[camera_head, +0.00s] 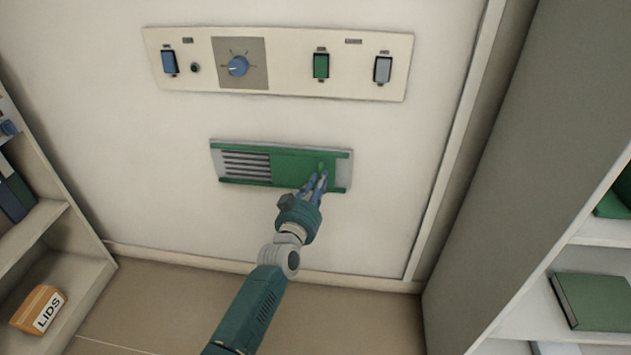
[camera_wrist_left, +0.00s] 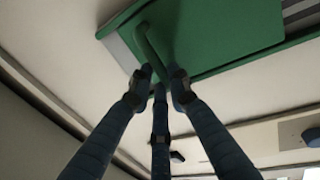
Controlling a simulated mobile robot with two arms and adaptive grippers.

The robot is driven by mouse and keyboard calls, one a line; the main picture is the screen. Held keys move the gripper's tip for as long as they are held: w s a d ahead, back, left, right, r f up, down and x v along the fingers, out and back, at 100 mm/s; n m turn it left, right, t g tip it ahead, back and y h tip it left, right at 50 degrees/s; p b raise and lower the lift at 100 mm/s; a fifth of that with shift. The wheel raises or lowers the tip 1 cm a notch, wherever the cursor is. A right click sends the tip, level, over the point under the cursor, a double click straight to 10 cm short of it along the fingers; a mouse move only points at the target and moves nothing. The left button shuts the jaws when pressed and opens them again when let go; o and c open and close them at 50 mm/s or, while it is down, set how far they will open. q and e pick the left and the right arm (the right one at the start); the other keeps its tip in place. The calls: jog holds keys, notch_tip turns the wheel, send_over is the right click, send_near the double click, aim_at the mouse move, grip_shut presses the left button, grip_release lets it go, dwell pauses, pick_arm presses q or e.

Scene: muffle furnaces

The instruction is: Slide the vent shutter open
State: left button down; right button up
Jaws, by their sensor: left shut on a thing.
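The vent (camera_head: 232,179) is a flat plate on the white wall, with green rails along its top and bottom. Its green shutter (camera_head: 290,168) covers the middle and right part; dark slots show at the left and a pale strip at the right end. The shutter also fills the top of the left wrist view (camera_wrist_left: 220,35). A green handle (camera_wrist_left: 150,50) stands out near the shutter's right end. My left gripper (camera_head: 320,178) is at the handle, its fingers shut on it. The fingers (camera_wrist_left: 160,80) partly hide the handle's end. My right gripper is not in view.
Above the vent is a cream panel (camera_head: 290,80) with several switches and a blue dial (camera_head: 238,66). Shelves stand at the left, with a LIDS box (camera_head: 38,310), and at the right, with a green book (camera_head: 592,302). The wall around the vent is clear.

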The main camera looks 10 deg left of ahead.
pick_arm(q)
jog(key=shift+s+d, duration=0.1)
jog(key=shift+d, duration=0.15)
jog(key=c, duration=1.8)
grip_release()
jog(key=shift+o, duration=0.9)
jog(key=shift+d, duration=0.1)
jog(key=v, duration=1.2)
